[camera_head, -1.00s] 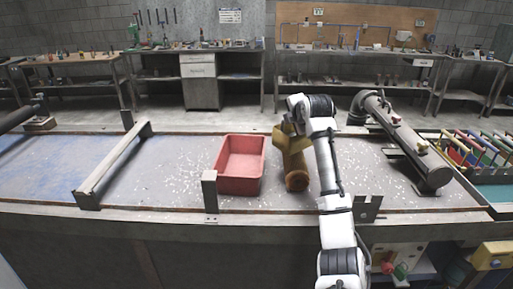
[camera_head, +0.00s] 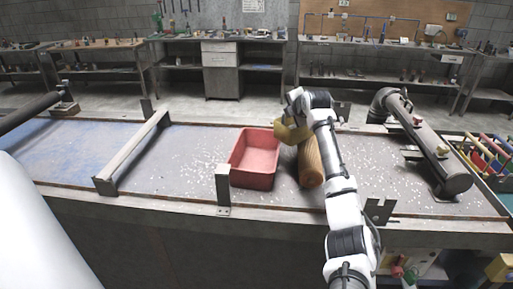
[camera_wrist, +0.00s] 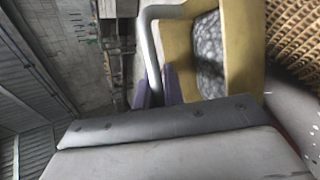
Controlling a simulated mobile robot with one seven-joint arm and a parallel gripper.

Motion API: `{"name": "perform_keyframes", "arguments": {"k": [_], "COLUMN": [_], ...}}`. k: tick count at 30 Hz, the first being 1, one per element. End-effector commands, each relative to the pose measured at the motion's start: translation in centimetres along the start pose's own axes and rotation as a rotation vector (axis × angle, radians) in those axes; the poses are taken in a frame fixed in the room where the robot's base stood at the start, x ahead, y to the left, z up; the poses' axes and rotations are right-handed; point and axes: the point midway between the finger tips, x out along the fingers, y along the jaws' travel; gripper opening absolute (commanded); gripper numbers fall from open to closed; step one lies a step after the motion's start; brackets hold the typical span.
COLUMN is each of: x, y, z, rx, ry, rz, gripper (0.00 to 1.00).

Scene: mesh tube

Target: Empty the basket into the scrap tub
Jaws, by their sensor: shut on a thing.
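The scrap tub is the red open tub (camera_head: 255,160) on the bench in the head view. Its visible inside looks empty. The basket (camera_head: 311,163) is a brown ribbed tube with a yellow head, just right of the tub. It is tilted, and its yellow head is at the tub's upper right rim. In the wrist view my gripper (camera_wrist: 158,90) is shut on the basket's grey bent handle, beside the yellow frame. Speckled grey shows inside that frame; I cannot tell whether it is contents or bench. Brown woven mesh fills the upper right. The head view hides the fingertips.
The bench top (camera_head: 200,150) is littered with white bits. A metal post (camera_head: 222,185) stands at the tub's front left corner. A long metal rail (camera_head: 133,155) lies further left. A thick grey pipe (camera_head: 430,145) lies to the right, near a rack of coloured handles (camera_head: 485,155).

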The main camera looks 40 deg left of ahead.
Motion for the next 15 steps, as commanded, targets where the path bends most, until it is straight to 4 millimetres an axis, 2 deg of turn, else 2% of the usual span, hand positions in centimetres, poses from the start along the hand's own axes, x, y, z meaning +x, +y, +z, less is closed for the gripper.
{"name": "perform_keyframes", "arguments": {"k": [15], "x": [-0.7], "y": [2.2], "z": [-2.3], "rx": [-0.247], "ry": [-0.137], "rz": [-0.054], "gripper": [0.0]}}
